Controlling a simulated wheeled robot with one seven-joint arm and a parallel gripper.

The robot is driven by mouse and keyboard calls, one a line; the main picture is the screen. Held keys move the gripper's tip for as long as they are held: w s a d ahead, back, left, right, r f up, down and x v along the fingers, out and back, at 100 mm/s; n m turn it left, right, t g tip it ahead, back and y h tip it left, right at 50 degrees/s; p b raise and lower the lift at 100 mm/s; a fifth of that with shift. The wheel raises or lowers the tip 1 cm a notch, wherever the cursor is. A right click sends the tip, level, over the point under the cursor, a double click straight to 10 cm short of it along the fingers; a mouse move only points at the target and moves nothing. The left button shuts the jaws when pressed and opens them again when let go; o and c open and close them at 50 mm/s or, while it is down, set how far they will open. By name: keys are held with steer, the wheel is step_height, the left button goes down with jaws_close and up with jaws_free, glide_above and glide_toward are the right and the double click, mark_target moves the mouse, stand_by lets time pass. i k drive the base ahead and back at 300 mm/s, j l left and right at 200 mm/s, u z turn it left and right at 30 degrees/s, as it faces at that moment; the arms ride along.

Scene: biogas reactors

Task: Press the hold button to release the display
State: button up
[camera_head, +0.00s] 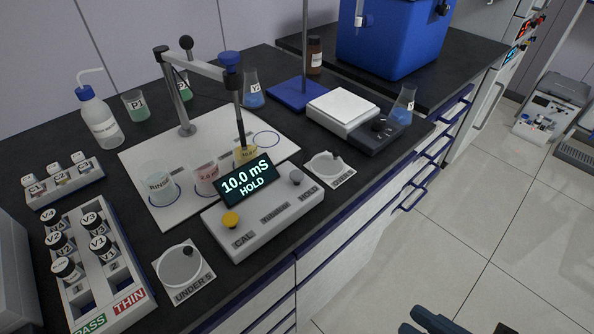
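The meter (262,222) is a pale console near the front edge of the bench. Its tilted display (247,180) is lit and reads "10.0 mS" with "HOLD" below. The grey hold button (297,177) stands at the right end of the console, beside the printed word HOLD. A yellow button (231,219) stands at the left end, by the word CAL. A dark blue-grey part at the bottom right edge, probably my gripper (435,320), is mostly cut off by the frame. It is well apart from the console, over the floor side. Its fingers cannot be made out clearly.
A probe (240,118) on a stand arm dips into a yellow beaker (244,154) behind the display. Two more beakers (161,188) (205,178) stand to its left. A round dish pad (329,168) lies right of the console, another (183,270) left.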

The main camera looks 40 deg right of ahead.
mark_target(296, 176)
steer(key=u, duration=1.5)
steer(key=k+l, duration=0.7)
steer(key=l, duration=0.2)
steer(key=l+u, duration=0.05)
